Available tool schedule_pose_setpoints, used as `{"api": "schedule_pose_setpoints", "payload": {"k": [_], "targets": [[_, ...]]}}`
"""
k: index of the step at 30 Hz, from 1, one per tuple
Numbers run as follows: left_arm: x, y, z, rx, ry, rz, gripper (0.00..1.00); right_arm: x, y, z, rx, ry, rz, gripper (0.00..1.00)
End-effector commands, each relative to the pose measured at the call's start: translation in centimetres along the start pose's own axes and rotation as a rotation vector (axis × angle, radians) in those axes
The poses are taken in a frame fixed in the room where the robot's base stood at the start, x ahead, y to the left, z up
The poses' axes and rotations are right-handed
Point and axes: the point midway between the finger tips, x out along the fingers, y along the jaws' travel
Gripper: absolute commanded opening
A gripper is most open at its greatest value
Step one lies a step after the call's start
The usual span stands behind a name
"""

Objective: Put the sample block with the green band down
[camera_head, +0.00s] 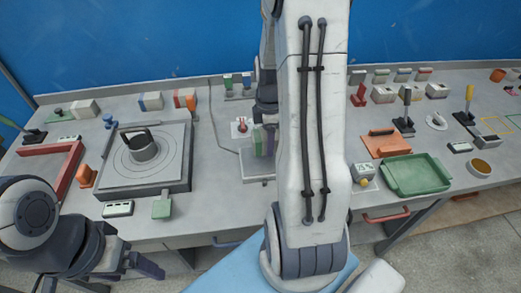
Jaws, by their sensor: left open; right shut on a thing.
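My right arm crosses the middle of the head view and hides much of what is behind it. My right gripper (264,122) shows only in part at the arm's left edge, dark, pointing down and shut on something. A block with green on it (257,141) shows just below it, above a small grey stand (257,166). A purple piece is right beside it. I cannot tell whether the block touches the stand. My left gripper (122,273) is open and empty at the lower left, in front of the bench edge.
A square plate with a round fixture (117,181) fills the bench's left part, beside a red frame (72,171). A green tray (415,187) and an orange float-like tool (386,145) lie right of my arm. Small blocks (228,82) stand behind.

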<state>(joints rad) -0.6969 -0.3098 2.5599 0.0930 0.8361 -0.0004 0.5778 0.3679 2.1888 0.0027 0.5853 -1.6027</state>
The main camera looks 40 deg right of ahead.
Motion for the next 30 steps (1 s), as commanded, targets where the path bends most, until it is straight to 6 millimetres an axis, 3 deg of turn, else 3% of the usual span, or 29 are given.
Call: {"api": "schedule_pose_setpoints", "payload": {"k": [5,15,28,29,30], "targets": [[-0.4,0.0,0.0,0.0,0.0,0.0,0.84,1.1,0.7,-1.9,-0.001,0.0,0.001,0.0],[-0.9,0.1,-0.1,0.0,0.0,0.0,0.84,5.0,0.6,-2.0,0.003,-0.002,-0.002,0.0],[-0.5,0.0,0.0,0.0,0.0,0.0,0.84,5.7,0.7,-1.9,0.003,-0.002,0.002,0.0],[-0.7,0.1,0.0,0.0,0.0,0.0,0.84,5.6,0.7,-1.9,0.003,-0.002,0.002,0.8],[-0.7,0.1,0.0,0.0,0.0,0.0,0.84,5.6,0.7,-1.9,0.003,-0.002,0.002,0.95]]}}
